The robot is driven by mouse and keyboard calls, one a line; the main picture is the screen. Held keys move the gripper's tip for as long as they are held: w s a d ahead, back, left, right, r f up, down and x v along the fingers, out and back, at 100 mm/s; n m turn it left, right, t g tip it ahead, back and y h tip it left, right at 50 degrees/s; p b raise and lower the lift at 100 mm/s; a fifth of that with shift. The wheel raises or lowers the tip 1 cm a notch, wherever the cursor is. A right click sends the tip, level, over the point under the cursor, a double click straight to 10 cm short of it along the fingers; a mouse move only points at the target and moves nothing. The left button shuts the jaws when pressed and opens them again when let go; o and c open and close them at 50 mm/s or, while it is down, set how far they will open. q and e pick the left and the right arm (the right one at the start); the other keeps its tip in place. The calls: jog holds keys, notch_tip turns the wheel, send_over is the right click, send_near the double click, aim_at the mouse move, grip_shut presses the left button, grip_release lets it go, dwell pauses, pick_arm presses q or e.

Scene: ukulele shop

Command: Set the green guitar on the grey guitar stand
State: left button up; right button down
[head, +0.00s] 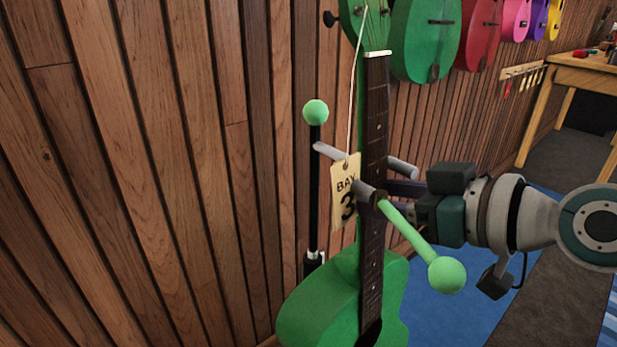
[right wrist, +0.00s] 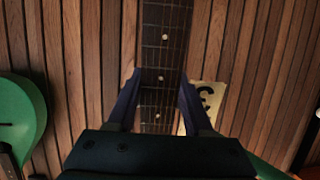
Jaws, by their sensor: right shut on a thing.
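The green guitar (head: 338,302) is upright close to the plank wall, its dark neck also showing in the right wrist view (right wrist: 165,40). My right gripper (head: 390,188) is shut on the neck, with one finger on each side of it in the right wrist view (right wrist: 158,88). The stand (head: 314,185) has a dark post with a green ball on top and grey arms near the neck. A grey bar crosses the neck and continues as a green rod with a ball end (head: 447,275). The stand's foot is hidden. My left gripper is out of view.
A tag reading BAY 3 (head: 344,192) hangs on a string beside the neck. Another green guitar (head: 424,40) and several coloured instruments hang on the wall. A wooden workbench (head: 588,77) stands at the far right. Blue floor (head: 455,320) lies right of the guitar.

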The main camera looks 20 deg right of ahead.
jog(key=shift+w+f+b, duration=0.25)
jog(key=shift+f+b, duration=0.15)
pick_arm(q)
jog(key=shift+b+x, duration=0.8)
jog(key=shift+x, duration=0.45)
pick_arm(e)
jog(key=shift+f, duration=1)
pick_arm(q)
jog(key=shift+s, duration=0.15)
pick_arm(e)
jog(key=c, duration=0.7)
grip_release()
jog(key=shift+w+a, duration=0.1)
jog(key=shift+o, duration=1)
jog(key=shift+w+a+r, duration=0.15)
jog(key=shift+w, duration=0.1)
jog(key=shift+o, duration=0.7)
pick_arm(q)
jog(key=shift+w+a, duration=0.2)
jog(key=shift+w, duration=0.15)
pick_arm(e)
jog(key=shift+o, duration=0.7)
jog(key=shift+s, duration=0.1)
